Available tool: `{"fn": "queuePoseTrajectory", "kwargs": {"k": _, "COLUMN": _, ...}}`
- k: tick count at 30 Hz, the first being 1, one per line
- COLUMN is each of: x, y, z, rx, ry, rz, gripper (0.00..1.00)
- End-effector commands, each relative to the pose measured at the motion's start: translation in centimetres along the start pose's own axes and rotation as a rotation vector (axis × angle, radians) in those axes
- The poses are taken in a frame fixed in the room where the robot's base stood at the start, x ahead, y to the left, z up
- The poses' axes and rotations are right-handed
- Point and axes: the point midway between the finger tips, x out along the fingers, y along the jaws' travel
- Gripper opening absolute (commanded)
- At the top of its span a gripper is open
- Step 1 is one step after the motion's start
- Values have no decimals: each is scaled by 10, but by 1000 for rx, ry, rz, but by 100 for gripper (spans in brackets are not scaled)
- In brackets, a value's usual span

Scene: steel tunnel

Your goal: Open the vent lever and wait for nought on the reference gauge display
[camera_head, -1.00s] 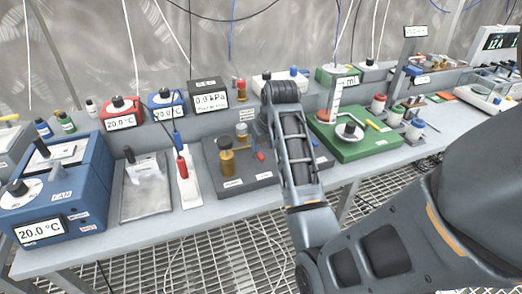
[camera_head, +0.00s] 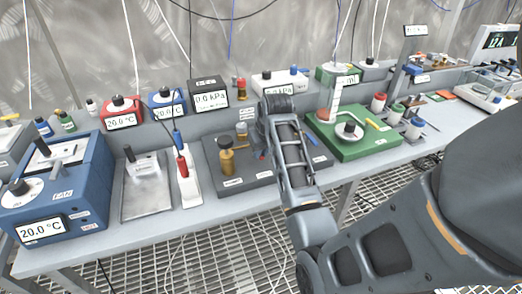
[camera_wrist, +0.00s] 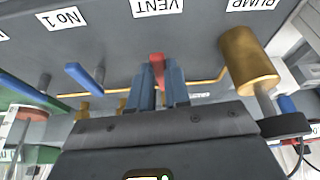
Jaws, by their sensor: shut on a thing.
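The red vent lever (camera_wrist: 157,66) stands under the VENT label (camera_wrist: 158,7) in the wrist view. My gripper (camera_wrist: 163,82) is shut on it, with one blue-grey finger on each side. In the head view my arm covers most of the lever and the gripper. The reference gauge (camera_head: 209,96) is a dark box on the back shelf, and its display reads 0.0 kPa. The dark panel (camera_head: 230,184) that bears the lever also carries a brass pump cylinder (camera_head: 226,160), which shows at right in the wrist view (camera_wrist: 245,62).
A blue lever (camera_wrist: 82,76) stands near the No 1 label, left of my fingers in the wrist view. A blue bath unit (camera_head: 55,195) stands at the left of the bench. A green-based apparatus (camera_head: 365,145) is right of my arm. The bench front is mostly clear.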

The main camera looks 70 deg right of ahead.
Motion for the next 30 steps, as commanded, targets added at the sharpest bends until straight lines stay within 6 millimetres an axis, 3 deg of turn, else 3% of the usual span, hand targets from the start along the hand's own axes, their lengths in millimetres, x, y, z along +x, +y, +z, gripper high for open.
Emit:
{"fn": "queuePoseTrajectory", "kwargs": {"k": 3, "x": 0, "y": 0, "z": 0, "rx": 0, "ry": 0, "rz": 0, "gripper": 0}}
{"fn": "queuePoseTrajectory", "kwargs": {"k": 26, "x": 0, "y": -6, "z": -1, "rx": 106, "ry": 2, "rz": 43, "gripper": 0}}
{"fn": "queuePoseTrajectory", "kwargs": {"k": 27, "x": 0, "y": -6, "z": -1, "rx": 106, "ry": 2, "rz": 43, "gripper": 20}}
{"fn": "queuePoseTrajectory", "kwargs": {"k": 30, "x": 0, "y": -6, "z": -1, "rx": 105, "ry": 2, "rz": 43, "gripper": 29}}
